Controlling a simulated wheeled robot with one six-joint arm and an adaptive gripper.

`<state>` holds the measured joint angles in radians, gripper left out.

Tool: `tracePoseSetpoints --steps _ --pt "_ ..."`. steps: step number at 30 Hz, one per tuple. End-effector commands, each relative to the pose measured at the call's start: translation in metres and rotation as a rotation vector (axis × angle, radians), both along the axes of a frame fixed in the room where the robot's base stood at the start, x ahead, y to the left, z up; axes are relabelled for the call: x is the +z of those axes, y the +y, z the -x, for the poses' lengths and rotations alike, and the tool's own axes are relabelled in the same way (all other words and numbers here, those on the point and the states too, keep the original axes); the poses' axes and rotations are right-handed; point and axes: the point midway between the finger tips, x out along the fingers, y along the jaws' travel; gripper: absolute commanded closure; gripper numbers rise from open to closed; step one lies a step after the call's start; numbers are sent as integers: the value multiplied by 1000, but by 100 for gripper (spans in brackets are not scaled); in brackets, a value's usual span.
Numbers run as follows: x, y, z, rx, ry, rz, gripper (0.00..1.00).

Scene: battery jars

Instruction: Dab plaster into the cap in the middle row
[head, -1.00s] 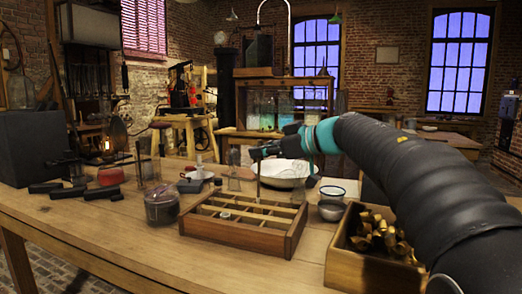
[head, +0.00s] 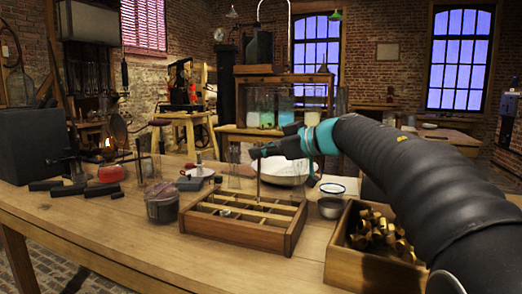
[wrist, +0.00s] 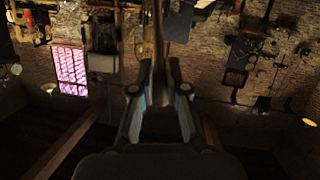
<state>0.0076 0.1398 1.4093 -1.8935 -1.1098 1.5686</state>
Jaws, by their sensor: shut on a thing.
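A wooden tray (head: 240,235) divided into compartments stands near the table's front. A small pale round piece (head: 225,212), perhaps a cap, shows in a compartment left of centre; dividers partly hide it. My gripper (head: 257,153) is over the tray's back part, shut on a thin upright tool (head: 258,182). The tool's lower end reaches down to the back dividers; I cannot tell whether it touches anything. In the wrist view my fingers close on the tool's brown handle (wrist: 157,25). A wide white bowl (head: 284,174), with pale contents, stands behind the tray.
A wooden box of brass-coloured strips (head: 380,237) stands right of the tray, with a small metal bowl (head: 331,208) beside it. A dark-filled glass jar (head: 161,205) stands left. Black blocks (head: 102,191) lie farther left. The table's front left is clear.

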Motion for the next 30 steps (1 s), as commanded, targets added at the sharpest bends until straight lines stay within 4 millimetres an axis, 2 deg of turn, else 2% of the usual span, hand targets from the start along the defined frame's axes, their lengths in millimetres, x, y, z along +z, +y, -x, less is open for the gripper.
tracePoseSetpoints --steps 30 --pt "-19 0 0 -1 -1 -1 100"
